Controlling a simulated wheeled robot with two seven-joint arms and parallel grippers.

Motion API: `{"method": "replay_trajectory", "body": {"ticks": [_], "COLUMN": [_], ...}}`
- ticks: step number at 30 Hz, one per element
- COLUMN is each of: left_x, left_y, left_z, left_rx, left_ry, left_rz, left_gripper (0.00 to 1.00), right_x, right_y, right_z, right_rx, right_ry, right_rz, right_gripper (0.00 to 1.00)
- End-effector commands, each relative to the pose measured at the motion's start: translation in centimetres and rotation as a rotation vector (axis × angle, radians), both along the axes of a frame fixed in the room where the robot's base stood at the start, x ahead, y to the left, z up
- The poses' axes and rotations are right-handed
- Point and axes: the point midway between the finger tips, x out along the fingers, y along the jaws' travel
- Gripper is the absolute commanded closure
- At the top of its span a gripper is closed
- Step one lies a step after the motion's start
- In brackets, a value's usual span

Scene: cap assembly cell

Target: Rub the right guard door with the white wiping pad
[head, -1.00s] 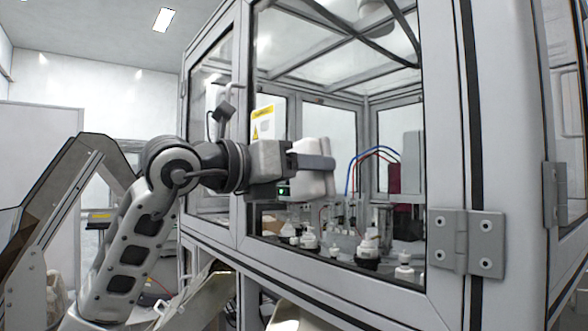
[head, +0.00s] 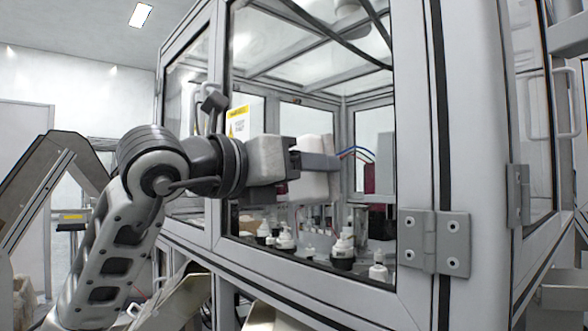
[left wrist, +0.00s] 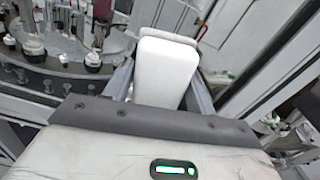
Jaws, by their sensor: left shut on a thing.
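The white wiping pad (head: 315,148) is a rounded pale block held upright in front of the glass of the right guard door (head: 411,120). My left gripper (head: 318,162) is shut on the pad, with a grey finger across its near side. In the left wrist view the pad (left wrist: 165,72) sits between the two fingers of the gripper (left wrist: 160,92). I cannot tell whether the pad touches the glass. The door looks closed, with a grey hinge (head: 434,240) at its right edge. My right gripper is not in view.
Behind the glass are several white-capped bottles (head: 343,247) and a dark red part (head: 369,178). A yellow warning label (head: 238,122) and a dark handle bracket (head: 213,101) are left of the pad. Clear glass lies right of the pad.

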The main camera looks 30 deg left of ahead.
Motion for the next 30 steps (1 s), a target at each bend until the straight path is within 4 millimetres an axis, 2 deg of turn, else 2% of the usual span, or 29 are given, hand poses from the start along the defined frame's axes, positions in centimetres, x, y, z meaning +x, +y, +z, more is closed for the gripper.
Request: {"method": "replay_trajectory", "body": {"ticks": [6,12,24,30], "left_x": [-0.7,-0.4,0.6,0.8], "left_y": [-1.5,-1.7,1.2,1.8], "left_z": [0.0,0.0,-0.1,0.0], "left_rx": [0.002,-0.001,-0.002,-0.001], "left_ry": [-0.001,-0.002,0.001,0.0], "left_rz": [-0.001,0.001,0.004,0.003], "left_gripper": [0.62,0.62,0.62,0.62], "right_x": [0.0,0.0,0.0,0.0], "right_y": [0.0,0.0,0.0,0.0], "right_z": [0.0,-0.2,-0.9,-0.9], "right_rx": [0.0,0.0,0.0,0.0], "right_ry": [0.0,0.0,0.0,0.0], "right_rz": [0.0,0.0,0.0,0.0], "right_gripper": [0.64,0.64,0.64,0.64]}}
